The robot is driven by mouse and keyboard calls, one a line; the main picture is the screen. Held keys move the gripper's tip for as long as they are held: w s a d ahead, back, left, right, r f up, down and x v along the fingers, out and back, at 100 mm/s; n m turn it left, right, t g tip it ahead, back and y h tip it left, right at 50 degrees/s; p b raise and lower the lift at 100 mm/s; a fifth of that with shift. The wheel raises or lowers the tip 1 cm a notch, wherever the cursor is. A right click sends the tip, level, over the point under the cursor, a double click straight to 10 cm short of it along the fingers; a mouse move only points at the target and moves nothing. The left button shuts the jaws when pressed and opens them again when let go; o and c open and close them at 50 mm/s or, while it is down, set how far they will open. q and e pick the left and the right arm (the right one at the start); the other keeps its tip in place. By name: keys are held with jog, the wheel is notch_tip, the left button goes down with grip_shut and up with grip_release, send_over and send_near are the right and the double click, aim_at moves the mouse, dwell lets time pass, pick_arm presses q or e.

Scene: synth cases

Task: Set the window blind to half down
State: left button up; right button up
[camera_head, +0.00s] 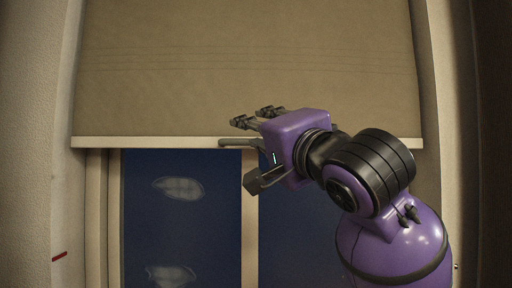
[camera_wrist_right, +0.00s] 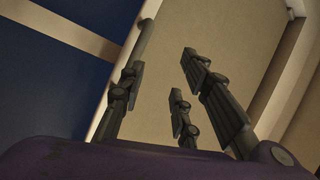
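The window blind (camera_head: 240,60) is a beige sheet covering the upper part of the window, with a pale bottom bar (camera_head: 150,142) running level across it. A grey handle (camera_head: 232,142) sits at the middle of the bar. My right gripper (camera_head: 248,150) is open at the handle, with fingers above and below it in the head view. In the right wrist view, the fingers (camera_wrist_right: 160,85) are spread, and the handle (camera_wrist_right: 147,35) shows beside the left finger's tip. Whether they touch, I cannot tell. My left gripper is not in view.
Below the bar is dark blue window glass (camera_head: 180,220) with pale smudges and an upright frame post (camera_head: 249,220). Plain walls (camera_head: 30,140) stand on both sides. A small red mark (camera_head: 60,257) is at the lower left. The area left of my gripper is clear.

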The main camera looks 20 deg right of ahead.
jog(key=w+m, duration=0.1)
jog(key=w, duration=0.1)
jog(key=w+m+h, duration=0.1)
jog(key=w+m, duration=0.1)
jog(key=w, duration=0.1)
jog(key=w+f+m+g, duration=0.1)
jog(key=w, duration=0.1)
jog(key=shift+w+d+f+h, duration=0.1)
jog(key=shift+w+d+h, duration=0.2)
jog(key=shift+w, duration=0.1)
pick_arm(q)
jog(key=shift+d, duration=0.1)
pick_arm(e)
jog(key=shift+w, duration=0.1)
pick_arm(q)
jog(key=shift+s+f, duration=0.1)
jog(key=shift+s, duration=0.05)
pick_arm(e)
grip_shut()
